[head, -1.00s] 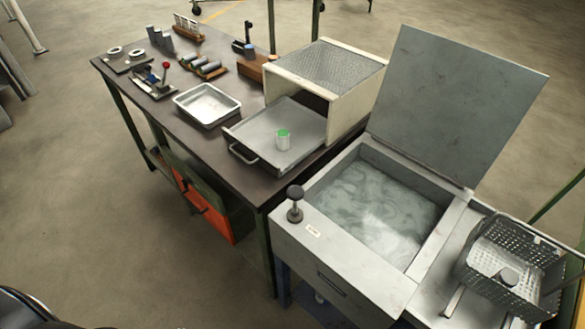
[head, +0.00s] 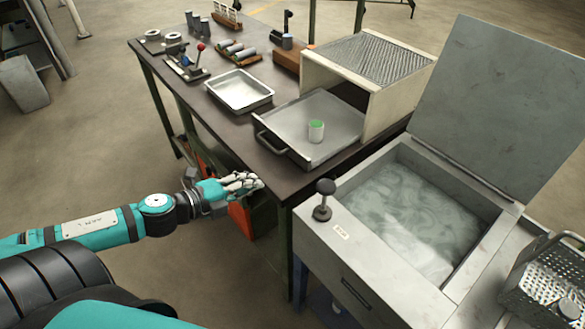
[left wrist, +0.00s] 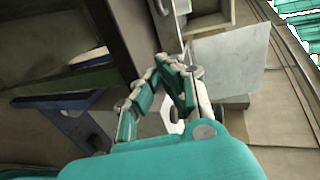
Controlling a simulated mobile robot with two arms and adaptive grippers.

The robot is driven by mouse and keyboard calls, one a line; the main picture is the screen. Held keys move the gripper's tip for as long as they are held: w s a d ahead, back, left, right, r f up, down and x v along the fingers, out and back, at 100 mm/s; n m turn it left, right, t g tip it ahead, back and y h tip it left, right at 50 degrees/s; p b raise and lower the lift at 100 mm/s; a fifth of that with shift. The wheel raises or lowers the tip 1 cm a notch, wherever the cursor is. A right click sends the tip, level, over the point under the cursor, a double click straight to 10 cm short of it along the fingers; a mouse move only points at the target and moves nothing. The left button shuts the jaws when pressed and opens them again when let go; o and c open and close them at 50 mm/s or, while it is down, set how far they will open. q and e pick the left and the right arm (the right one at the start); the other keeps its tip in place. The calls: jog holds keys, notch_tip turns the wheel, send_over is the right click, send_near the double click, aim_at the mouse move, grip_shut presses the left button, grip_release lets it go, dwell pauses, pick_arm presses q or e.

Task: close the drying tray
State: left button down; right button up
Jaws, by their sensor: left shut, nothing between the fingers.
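The drying tray (head: 338,108) is a flat grey metal drawer pulled well out of a cream box (head: 393,100) with a perforated top. Its dark handle (head: 268,141) faces front left. My right gripper is not in view.
An empty metal pan (head: 239,103) sits left of the tray on the dark table (head: 210,118). A liquid-filled tank (head: 345,268) with a raised lid (head: 497,105) and a black knob (head: 324,200) stands at right. A perforated basket (head: 545,285) is at far right.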

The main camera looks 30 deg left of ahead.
aim_at(301, 164)
pick_arm(q)
jog(key=shift+w+r+p+x, duration=0.15)
jog(key=shift+p+x, duration=0.25)
jog(key=shift+x, duration=1.8)
jog(key=shift+r+p+x, duration=0.2)
jog(key=shift+p+x, duration=0.15)
jog(key=shift+x, duration=1.8)
jog(key=shift+w+r+p+x, duration=0.15)
jog(key=shift+p+x, duration=0.25)
jog(key=shift+x, duration=1.8)
jog(key=shift+s, duration=0.1)
